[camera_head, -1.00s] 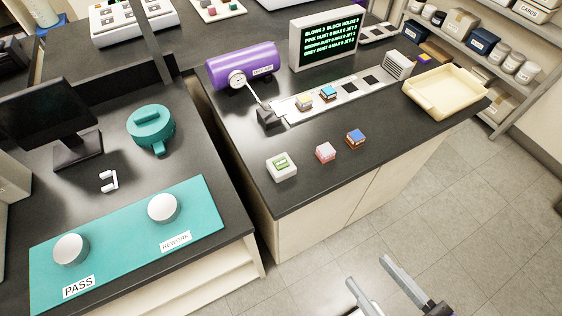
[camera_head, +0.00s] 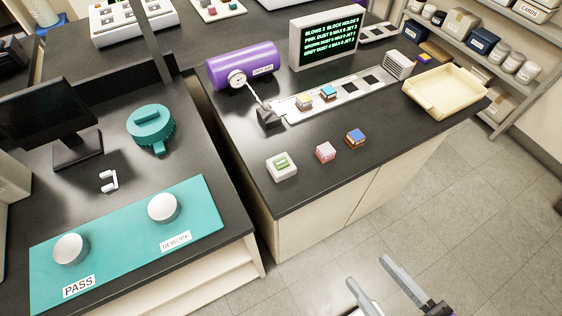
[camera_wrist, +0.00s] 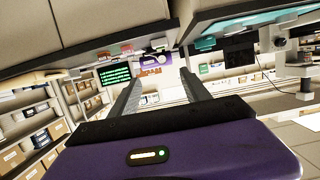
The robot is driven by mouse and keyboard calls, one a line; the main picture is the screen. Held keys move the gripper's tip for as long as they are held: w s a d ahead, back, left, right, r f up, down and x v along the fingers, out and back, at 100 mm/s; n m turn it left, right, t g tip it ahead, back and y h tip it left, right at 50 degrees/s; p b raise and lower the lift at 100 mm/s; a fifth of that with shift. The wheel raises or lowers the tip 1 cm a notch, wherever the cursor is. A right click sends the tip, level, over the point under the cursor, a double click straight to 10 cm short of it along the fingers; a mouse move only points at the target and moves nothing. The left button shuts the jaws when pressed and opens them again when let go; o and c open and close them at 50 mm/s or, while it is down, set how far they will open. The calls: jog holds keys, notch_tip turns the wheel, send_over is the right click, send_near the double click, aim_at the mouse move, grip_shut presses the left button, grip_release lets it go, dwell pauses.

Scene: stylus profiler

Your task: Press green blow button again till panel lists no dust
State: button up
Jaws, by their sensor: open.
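The panel also shows in the wrist view (camera_wrist: 114,75). A purple cylinder (camera_head: 240,66) with a nozzle points at a grey strip (camera_head: 345,97) bearing small blocks. My gripper (camera_head: 367,272) is open and empty, low in front of the bench, well apart from the button.
A pink block (camera_head: 325,153) and a blue-topped brown block (camera_head: 355,139) stand right of the button. A cream tray (camera_head: 445,112) is at the bench's right end. A left bench holds a teal mat (camera_head: 115,252) with two white domes. The floor to the right is clear.

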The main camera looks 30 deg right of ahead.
grip_shut()
dwell(0.3)
dwell(1.6)
